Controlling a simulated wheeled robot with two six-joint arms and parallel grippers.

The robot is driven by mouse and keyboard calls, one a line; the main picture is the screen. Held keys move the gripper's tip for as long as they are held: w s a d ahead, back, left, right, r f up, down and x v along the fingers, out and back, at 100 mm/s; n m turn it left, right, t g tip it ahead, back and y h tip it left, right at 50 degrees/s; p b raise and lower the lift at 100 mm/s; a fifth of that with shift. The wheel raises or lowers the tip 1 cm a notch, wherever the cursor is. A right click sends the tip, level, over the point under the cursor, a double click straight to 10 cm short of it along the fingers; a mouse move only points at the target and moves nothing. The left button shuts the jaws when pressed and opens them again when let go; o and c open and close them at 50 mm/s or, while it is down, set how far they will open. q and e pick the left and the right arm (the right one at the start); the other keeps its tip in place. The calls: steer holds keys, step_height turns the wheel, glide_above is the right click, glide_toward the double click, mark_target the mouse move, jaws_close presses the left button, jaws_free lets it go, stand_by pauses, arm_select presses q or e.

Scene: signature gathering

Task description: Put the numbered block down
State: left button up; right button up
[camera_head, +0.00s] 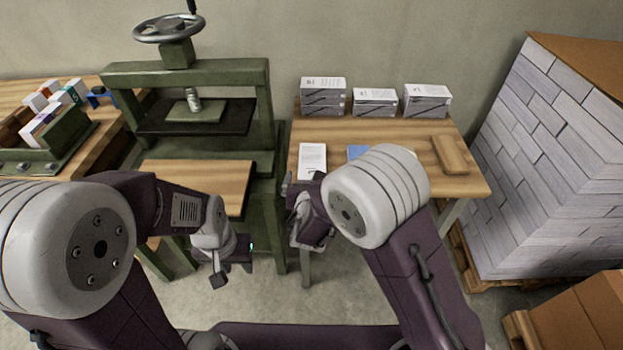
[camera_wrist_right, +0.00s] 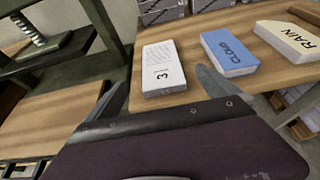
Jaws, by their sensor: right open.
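The numbered block, white with a "3" on its top, lies flat on the right wooden table near its front left edge; it shows in the head view (camera_head: 312,157) and the right wrist view (camera_wrist_right: 161,62). My right gripper (camera_head: 303,184) is open and empty. In the right wrist view its fingertips (camera_wrist_right: 162,87) are spread on either side of the block's near end, with visible gaps. Whether they touch the table cannot be told. My left gripper (camera_head: 233,262) hangs low in front of the green press, away from the block; its jaws are unclear.
A blue CLOUD block (camera_wrist_right: 230,52) and a cream RAIN block (camera_wrist_right: 287,42) lie to the right on the same table (camera_head: 385,123). Stacked grey boxes (camera_head: 323,97) stand behind. A green press (camera_head: 262,75) stands left, and a tall pale stack (camera_head: 560,150) right.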

steer(key=shift+s+r, duration=0.1)
steer(key=shift+s, duration=0.15)
steer(key=s+d+f+m+g+h, duration=0.1)
steer(key=s+d+m+g+h, duration=0.25)
steer(key=d+m, duration=0.5)
steer(key=s+d+f+m+g+h, duration=0.1)
steer(key=s+d+m+g+h, duration=0.3)
steer(key=d, duration=0.7)
steer(key=s+d+f+m+g+y, duration=0.1)
steer(key=s+d+f+m+g, duration=0.1)
steer(key=s+d+m, duration=0.35)
steer(key=s+a+m+g+y, duration=0.1)
steer(key=s+a+m+y, duration=0.2)
steer(key=m, duration=0.6)
steer(key=s+a+m+g+y, duration=0.2)
steer(key=s+m, duration=0.4)
steer(key=m, duration=0.3)
steer(key=shift+s+a+f+y, duration=0.4)
steer(key=shift+a+y, duration=0.1)
steer(key=shift+y, duration=0.35)
